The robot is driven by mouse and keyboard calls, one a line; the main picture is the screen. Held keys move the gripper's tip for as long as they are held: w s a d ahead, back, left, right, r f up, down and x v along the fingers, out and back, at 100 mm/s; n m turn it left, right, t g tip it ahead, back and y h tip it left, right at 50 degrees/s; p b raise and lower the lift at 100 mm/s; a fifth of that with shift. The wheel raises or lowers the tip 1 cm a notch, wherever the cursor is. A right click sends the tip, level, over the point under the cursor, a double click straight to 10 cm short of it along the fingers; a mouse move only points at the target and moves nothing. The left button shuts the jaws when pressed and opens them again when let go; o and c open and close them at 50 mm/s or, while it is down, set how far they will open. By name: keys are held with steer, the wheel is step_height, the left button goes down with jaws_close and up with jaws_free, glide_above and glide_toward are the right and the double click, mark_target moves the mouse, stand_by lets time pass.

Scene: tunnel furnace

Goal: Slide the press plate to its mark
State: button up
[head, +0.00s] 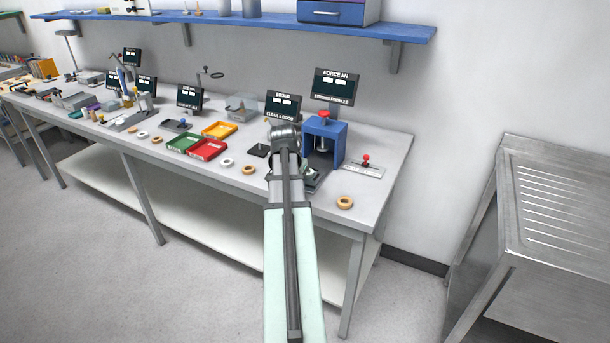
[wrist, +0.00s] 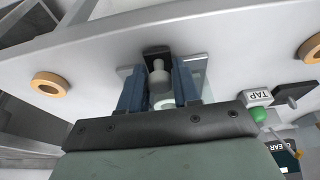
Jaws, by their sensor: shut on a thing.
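In the wrist view my gripper (wrist: 157,72) has its two blue-grey fingers closed on the pale upright knob (wrist: 158,70) of what looks like the press plate. A dark block (wrist: 156,51) is just beyond the knob, and a light grey flat piece (wrist: 195,61) shows beside the fingers. The fingers and wrist hide much of the plate, and I cannot make out its mark. In the head view my arm covers the gripper. The blue press frame (head: 338,148) with a red knob on top stands just right of it, with a dark grey base (head: 318,178) in front.
A wooden ring (head: 345,202) lies near the bench's front right edge. A metal plate with a red knob (head: 365,165) is right of the press. Red (head: 207,151), green and yellow trays lie left. The FORCE display (head: 337,86) stands behind. A TAP label (wrist: 258,97) shows nearby.

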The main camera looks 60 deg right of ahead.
steer(key=shift+d, duration=0.15)
stand_by(0.3)
steer(key=shift+w+d, duration=0.1)
steer(key=shift+d, duration=6.25)
steer(key=o, duration=1.6)
steer(key=shift+a, duration=0.1)
steer(key=shift+c, duration=0.2)
steer(key=shift+r, duration=0.1)
steer(key=shift+v, duration=3.4)
